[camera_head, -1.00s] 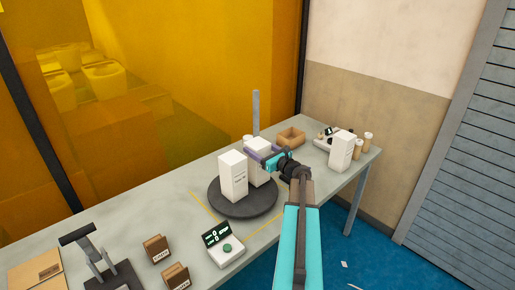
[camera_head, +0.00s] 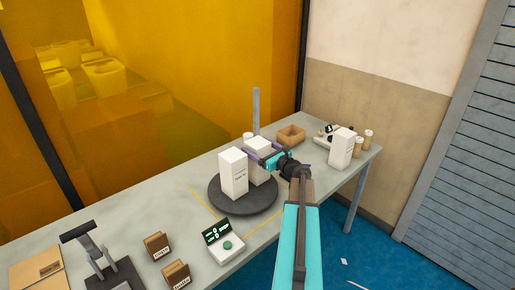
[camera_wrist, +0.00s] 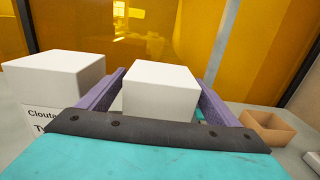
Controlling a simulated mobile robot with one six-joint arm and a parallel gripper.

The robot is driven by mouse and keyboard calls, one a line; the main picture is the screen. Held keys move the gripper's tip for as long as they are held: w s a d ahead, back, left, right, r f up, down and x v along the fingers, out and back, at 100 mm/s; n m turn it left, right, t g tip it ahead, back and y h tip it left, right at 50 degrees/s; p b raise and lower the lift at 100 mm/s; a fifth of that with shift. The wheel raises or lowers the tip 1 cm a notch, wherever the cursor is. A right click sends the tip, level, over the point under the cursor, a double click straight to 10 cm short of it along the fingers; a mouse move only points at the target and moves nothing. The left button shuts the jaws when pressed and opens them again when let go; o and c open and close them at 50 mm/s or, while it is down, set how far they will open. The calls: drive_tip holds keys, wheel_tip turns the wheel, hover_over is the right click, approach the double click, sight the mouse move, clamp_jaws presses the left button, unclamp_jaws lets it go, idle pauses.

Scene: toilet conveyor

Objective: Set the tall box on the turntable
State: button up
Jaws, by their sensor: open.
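Two tall white boxes stand upright on the dark round turntable (camera_head: 243,206). The front-left box (camera_head: 233,176) has a printed label and also shows at the left in the wrist view (camera_wrist: 55,75). The other box (camera_head: 260,173) stands behind and to its right, and its base is partly hidden. My gripper (camera_head: 263,156) is open around this second box near its top. In the wrist view its purple fingers lie on either side of the box (camera_wrist: 160,90), with a visible gap at the left finger. A third white box (camera_head: 341,149) stands at the table's right end.
A control unit with a green button (camera_head: 226,246) is in front of the turntable. Small brown cartons (camera_head: 158,245) and a grey stand are at the left. An open brown tray (camera_head: 291,135) and a grey post (camera_head: 256,112) are behind.

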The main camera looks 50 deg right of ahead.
drive_tip(key=shift+r, duration=0.2)
drive_tip(key=shift+s+a+f, duration=0.1)
drive_tip(key=shift+s, duration=0.55)
drive_tip(key=s+b, duration=0.3)
drive_tip(key=s, duration=0.7)
drive_tip(key=shift+s+a, duration=0.35)
